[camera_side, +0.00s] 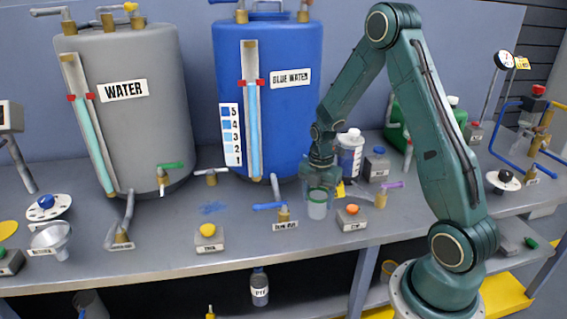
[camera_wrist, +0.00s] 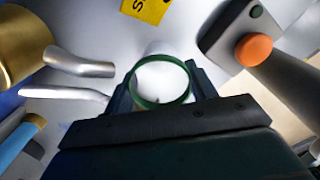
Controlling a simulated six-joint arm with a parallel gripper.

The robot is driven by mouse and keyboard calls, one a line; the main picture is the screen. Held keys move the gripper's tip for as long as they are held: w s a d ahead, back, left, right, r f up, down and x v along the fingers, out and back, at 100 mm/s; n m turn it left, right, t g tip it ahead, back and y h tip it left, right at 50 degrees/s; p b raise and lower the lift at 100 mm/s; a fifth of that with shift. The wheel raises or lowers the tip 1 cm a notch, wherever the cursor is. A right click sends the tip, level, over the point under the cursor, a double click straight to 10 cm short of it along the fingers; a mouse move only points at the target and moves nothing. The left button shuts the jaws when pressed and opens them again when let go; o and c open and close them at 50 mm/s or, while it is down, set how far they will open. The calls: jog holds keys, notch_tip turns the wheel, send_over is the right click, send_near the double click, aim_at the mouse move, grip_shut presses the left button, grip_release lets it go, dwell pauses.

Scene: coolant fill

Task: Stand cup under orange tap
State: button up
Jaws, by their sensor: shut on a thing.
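My gripper (camera_side: 319,186) is shut on a small clear cup (camera_side: 317,210) with a green rim and holds it upright near the middle of the bench. I cannot tell if the cup touches the bench. In the wrist view the green rim (camera_wrist: 156,104) sits between the two fingers, with a finger on each side. I cannot make out a tap with an orange handle. An orange knob (camera_side: 352,209) on a small grey box stands right of the cup, and it also shows in the wrist view (camera_wrist: 254,50).
A blue-handled tap (camera_side: 270,206) stands left of the cup and a purple-handled tap (camera_side: 382,194) to its right. A blue tank (camera_side: 290,120) and a grey water tank (camera_side: 140,130) stand behind. A white and blue container (camera_side: 350,155) stands behind my gripper.

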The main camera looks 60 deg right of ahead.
aim_at(318, 193)
jog(key=shift+f, duration=0.1)
jog(key=o, duration=0.7)
notch_tip(318, 193, up, 12)
dwell(0.8)
dwell(0.5)
